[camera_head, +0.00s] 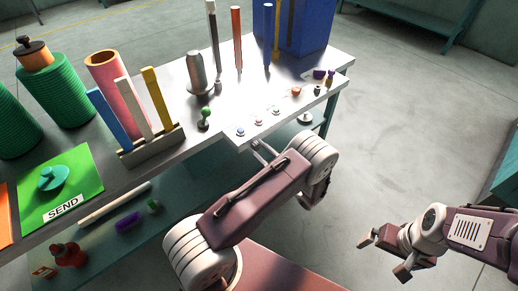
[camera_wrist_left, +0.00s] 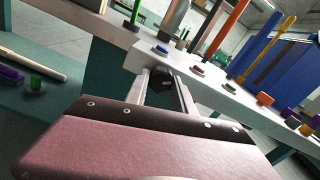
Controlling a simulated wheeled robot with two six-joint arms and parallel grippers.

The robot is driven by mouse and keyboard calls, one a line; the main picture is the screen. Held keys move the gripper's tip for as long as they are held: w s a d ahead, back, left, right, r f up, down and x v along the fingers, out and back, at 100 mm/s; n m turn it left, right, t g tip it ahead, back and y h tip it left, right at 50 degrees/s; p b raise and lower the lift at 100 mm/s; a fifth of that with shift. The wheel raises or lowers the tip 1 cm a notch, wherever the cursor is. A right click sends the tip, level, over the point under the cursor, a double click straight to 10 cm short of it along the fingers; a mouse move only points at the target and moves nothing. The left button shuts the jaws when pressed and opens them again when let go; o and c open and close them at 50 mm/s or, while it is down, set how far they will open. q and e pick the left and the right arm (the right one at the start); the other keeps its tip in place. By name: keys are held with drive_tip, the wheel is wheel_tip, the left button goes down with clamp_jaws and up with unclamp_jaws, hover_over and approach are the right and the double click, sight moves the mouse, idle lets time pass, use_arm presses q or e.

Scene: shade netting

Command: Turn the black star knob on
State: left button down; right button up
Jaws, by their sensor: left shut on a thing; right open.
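The black star knob (camera_wrist_left: 162,78) shows in the left wrist view as a dark round shape on the front face of the grey control box. My left gripper (camera_wrist_left: 168,88) is shut on it, with one finger on each side. Its markings and exact turn angle cannot be made out. In the head view my left gripper (camera_head: 263,151) is at the box's front edge, and the knob is hidden there. My right gripper (camera_head: 383,257) is open and empty at the lower right, over the floor.
Small buttons, including a blue one (camera_head: 240,132) and an orange one (camera_head: 296,91), sit on top above the knob. A green-topped lever (camera_head: 205,116) stands to the left. A lower shelf (camera_head: 100,235) holds loose items. Bare floor (camera_head: 420,140) lies to the right.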

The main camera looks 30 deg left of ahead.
use_arm(q)
drive_tip(key=shift+f, duration=0.1)
drive_tip(key=c, duration=1.1)
unclamp_jaws()
drive_tip(key=shift+o, duration=0.2)
drive_tip(key=v, duration=0.9)
drive_tip(key=shift+p, duration=0.4)
